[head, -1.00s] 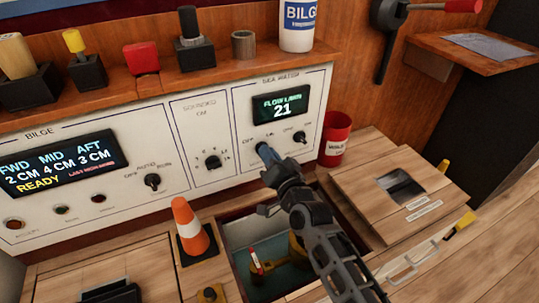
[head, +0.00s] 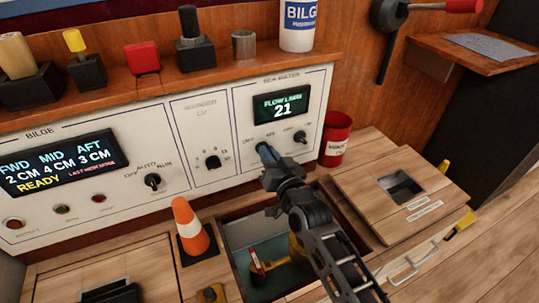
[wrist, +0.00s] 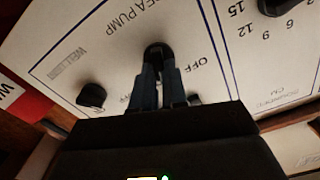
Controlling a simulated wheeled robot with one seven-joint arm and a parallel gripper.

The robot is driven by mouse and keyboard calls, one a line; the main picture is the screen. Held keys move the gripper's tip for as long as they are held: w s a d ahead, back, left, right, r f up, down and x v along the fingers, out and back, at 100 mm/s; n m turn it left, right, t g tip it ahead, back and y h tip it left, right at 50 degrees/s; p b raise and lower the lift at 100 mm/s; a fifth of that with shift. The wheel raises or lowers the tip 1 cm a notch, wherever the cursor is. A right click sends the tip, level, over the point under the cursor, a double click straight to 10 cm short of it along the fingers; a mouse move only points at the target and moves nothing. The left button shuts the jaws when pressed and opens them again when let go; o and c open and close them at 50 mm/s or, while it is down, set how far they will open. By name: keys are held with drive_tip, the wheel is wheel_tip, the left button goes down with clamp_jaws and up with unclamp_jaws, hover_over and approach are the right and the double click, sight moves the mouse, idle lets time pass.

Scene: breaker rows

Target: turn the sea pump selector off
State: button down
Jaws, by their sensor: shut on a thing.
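The sea pump selector (wrist: 155,49) is a black knob on the white panel in the wrist view. The printing "SEA PUMP" and "OFF" shows beside it, upside down and tilted. My gripper (wrist: 160,68) is shut on the knob, with a finger on each side. In the head view my gripper (head: 265,151) reaches the sea water panel (head: 315,118) below its display (head: 281,104), which reads 21. My fingers hide the knob there, and I cannot tell its exact pointing direction.
Another black knob (head: 299,137) sits close to the right of my gripper. The sounding knob (head: 212,161) is to the left. A red cup (head: 336,139), an orange cone (head: 189,231) and an open hatch (head: 232,240) lie around my arm.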

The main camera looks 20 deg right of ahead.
drive_tip(key=n, duration=1.1)
drive_tip(key=shift+a+f+n, duration=0.15)
drive_tip(key=shift+a+n, duration=0.2)
drive_tip(key=shift+n, duration=0.05)
idle(0.3)
drive_tip(key=c, duration=1.2)
unclamp_jaws()
drive_tip(key=shift+o, duration=0.2)
drive_tip(key=shift+s, duration=0.1)
drive_tip(key=s, duration=0.7)
drive_tip(key=shift+s+p, duration=0.35)
drive_tip(key=shift+p, duration=0.05)
